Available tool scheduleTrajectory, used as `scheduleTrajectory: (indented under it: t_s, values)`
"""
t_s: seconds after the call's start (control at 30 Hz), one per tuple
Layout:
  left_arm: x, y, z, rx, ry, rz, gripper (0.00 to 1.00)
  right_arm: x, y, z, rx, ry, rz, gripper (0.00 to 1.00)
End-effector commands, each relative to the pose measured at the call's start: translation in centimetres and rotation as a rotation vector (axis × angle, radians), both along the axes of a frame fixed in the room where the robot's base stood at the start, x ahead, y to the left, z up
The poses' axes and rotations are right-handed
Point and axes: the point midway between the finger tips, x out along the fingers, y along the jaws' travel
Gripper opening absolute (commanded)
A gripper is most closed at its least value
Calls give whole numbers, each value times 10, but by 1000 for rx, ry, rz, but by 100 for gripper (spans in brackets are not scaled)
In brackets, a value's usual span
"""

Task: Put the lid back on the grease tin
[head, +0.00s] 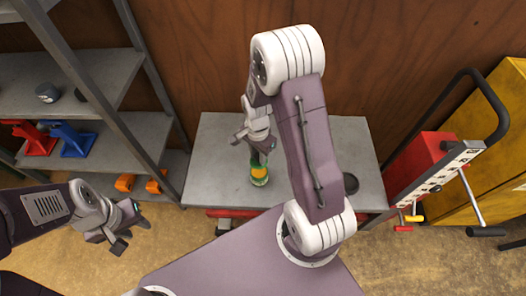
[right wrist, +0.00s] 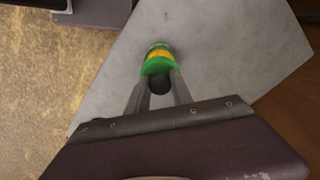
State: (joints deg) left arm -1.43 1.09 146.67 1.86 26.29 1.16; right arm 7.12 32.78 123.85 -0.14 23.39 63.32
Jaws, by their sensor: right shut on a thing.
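The grease tin (head: 259,180), green with a yellow band, stands on the grey bench near its front edge. It also shows in the right wrist view (right wrist: 158,55), just beyond my fingertips. My right gripper (head: 262,150) is directly above the tin, shut on a dark round knob (right wrist: 160,84) that seems to belong to the green lid (right wrist: 158,67). The lid is over the tin's top; I cannot tell whether they touch. The fingers partly hide the lid in the head view. My left gripper (head: 130,234) is open and empty, over the floor left of the bench.
The grey bench (head: 215,150) is mostly clear. A shelf rack (head: 110,75) with red and blue stands is at left. A red machine with a black handle (head: 425,155) is at right. My right arm hides the bench's middle.

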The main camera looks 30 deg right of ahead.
Motion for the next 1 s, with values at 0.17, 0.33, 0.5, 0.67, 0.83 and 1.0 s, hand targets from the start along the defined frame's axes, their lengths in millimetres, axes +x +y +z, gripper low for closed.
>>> scheduleTrajectory:
  t_s: [0.17, 0.33, 0.5, 0.67, 0.83, 1.0]
  values:
    - [0, 0, -9, 0, 0, 0, 36, 0, 0, -9, 0, 0, -1, 0]
    - [0, 0, -27, 0, 0, 0, 36, 0, 0, -26, 0, 0, -1, 0]
    - [0, 0, -48, 0, 0, 0, 36, 0, 0, -47, 0, 0, -1, 0]
    - [0, 0, -57, 0, 0, 0, 36, 0, 0, -61, 0, 1, -1, 0]
    - [0, 0, -59, 0, 0, 0, 36, 0, 0, -65, 0, 1, -1, 0]
    - [0, 0, -58, 0, 0, 0, 36, 0, 0, -64, 0, 0, -1, 0]
